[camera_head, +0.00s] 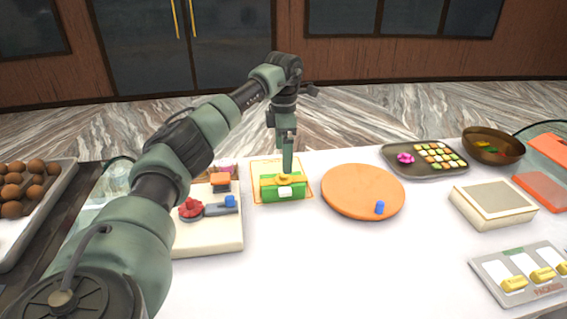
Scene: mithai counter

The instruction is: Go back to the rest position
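My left arm comes in from the left and bends over the counter. Its gripper (287,168) points straight down at a small green box (283,192) with a yellow piece on top and a white label on its front. The fingertips end at or just above the yellow top. I see them edge-on, so I cannot tell whether they are open, shut or touching it. The box sits on an orange-bordered mat (264,166). My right gripper is not in view.
Right of the box lie an orange round board (350,186) with a blue cylinder (380,207), a dark sweets tray (400,165), a bowl (493,158), a scale (492,222) and a packing tray (490,274). A cream board (215,238) stands left. The front middle counter is clear.

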